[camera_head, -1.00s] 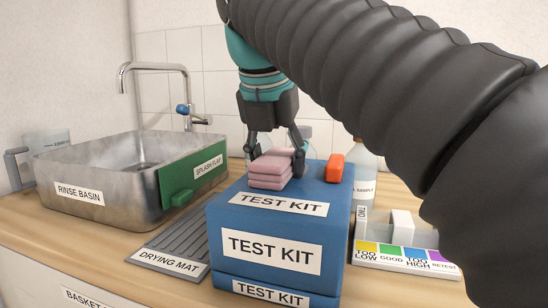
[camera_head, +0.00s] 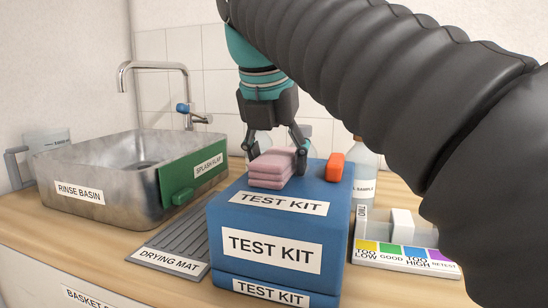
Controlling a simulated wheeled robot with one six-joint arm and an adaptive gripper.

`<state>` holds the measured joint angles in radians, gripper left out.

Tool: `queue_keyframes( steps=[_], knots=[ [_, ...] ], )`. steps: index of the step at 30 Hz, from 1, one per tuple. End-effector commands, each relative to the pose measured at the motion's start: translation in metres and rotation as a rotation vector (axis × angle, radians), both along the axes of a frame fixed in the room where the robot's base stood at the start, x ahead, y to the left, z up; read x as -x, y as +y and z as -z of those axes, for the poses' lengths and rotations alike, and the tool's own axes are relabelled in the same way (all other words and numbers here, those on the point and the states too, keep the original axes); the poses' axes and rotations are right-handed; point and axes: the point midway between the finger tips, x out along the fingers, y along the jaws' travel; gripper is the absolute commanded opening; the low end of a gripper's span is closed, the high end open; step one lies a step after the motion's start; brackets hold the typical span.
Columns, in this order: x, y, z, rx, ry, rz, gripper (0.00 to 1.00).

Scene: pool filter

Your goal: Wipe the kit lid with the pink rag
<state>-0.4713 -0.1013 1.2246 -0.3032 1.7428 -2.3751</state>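The pink rag (camera_head: 270,178) is a folded, layered stack on top of the blue test kit box, whose lid (camera_head: 318,190) has a "TEST KIT" label. My gripper (camera_head: 276,160) is low over the lid, pointing down. Its two dark fingers are spread on the left and right of the rag, at its far part. The rag hides part of the fingertips, so I cannot tell whether they press on it. The rag appears to rest on the lid.
An orange block (camera_head: 335,167) lies on the lid, right of the rag. A bottle (camera_head: 365,165) and a colour-chart tray (camera_head: 405,258) stand to the right. The metal rinse basin (camera_head: 100,205), its green splash flap (camera_head: 185,180) and the drying mat (camera_head: 172,240) are left.

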Motion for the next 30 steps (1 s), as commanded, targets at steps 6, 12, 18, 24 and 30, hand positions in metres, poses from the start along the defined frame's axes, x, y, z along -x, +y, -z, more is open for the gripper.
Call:
queue_keyframes(
  steps=[6,12,18,24,30],
  knots=[
    [0.0002,0.0,-0.0049,0.0,0.0,0.0,0.63],
    [0.0002,0.0,-0.0082,0.0,0.0,0.0,0.63],
    [0.0001,-0.0001,-0.0102,0.0,0.0,0.0,0.63],
    [0.0,0.0,-0.0096,0.0,0.0,0.0,0.63],
    [0.0001,-0.0001,-0.0096,0.0,0.0,0.0,0.21]
  ],
)
